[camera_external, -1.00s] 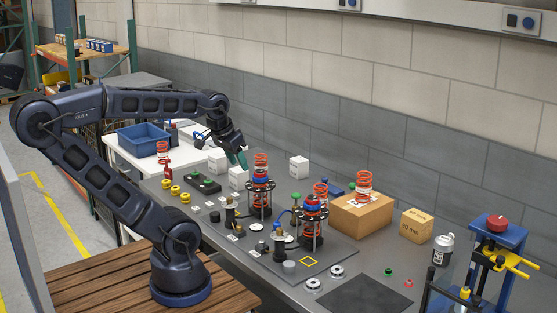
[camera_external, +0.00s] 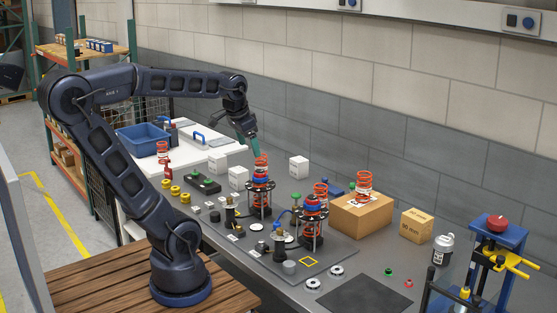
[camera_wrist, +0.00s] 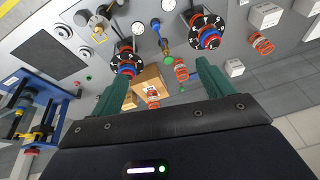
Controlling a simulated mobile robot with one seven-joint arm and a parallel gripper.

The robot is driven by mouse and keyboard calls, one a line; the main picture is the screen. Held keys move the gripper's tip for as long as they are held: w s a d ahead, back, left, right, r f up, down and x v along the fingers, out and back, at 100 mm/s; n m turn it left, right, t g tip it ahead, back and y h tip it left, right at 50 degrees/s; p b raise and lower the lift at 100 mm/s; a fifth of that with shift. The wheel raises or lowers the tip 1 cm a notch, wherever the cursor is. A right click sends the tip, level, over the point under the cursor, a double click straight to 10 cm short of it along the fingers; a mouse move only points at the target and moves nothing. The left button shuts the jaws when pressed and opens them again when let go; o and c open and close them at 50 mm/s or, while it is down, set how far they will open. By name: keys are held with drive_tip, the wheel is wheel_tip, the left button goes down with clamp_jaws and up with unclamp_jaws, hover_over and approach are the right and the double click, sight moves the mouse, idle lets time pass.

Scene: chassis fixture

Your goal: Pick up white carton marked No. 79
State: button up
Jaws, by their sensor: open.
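Three white cartons stand on the grey bench in the external view: one (camera_external: 299,168) near the wall, one (camera_external: 238,177) nearer the front, one (camera_external: 217,161) further left. They show in the wrist view too, at the right: the near-wall one (camera_wrist: 234,68), another (camera_wrist: 265,16) and one at the edge (camera_wrist: 311,33). Their printed marks are too small to read, so I cannot tell which is No. 79. My gripper (camera_external: 253,149) is open and empty above the bench, between the cartons and left of the near-wall one. Its green fingers (camera_wrist: 160,75) are spread in the wrist view.
Two strut assemblies (camera_external: 312,225) with orange springs stand mid-bench, close to the cartons. A brown box (camera_external: 358,217) with a spring on it and a smaller 90 mm box (camera_external: 416,225) are at right. A blue press (camera_external: 492,250) stands far right. The block wall runs behind.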

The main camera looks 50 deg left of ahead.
drive_tip(key=w+a+r+m+g, duration=0.1)
drive_tip(key=w+a+r+m, duration=0.1)
drive_tip(key=w+a, duration=0.5)
drive_tip(key=w+a+r+m+g, duration=0.1)
drive_tip(key=w+a+r+m, duration=0.2)
drive_tip(key=w, duration=0.7)
drive_tip(key=w+a+f+m+g+h, duration=0.1)
drive_tip(key=w+a+f+m, duration=0.15)
drive_tip(key=w+a, duration=0.5)
drive_tip(key=w+a+f+m+g, duration=0.1)
drive_tip(key=w+a+f+m, duration=0.2)
drive_tip(key=a, duration=0.7)
drive_tip(key=m+h, duration=0.4)
drive_tip(key=m, duration=0.1)
approach(217, 155)
drive_tip(key=shift+d+f, duration=0.5)
drive_tip(key=shift+d, duration=0.2)
drive_tip(key=shift+s+a+f, duration=0.1)
drive_tip(key=shift+a+f, duration=0.05)
drive_tip(key=shift+f, duration=0.5)
drive_tip(key=shift+x, duration=5)
drive_tip(key=shift+r+t, duration=0.1)
drive_tip(key=shift+t, duration=0.2)
drive_tip(key=c, duration=1.3)
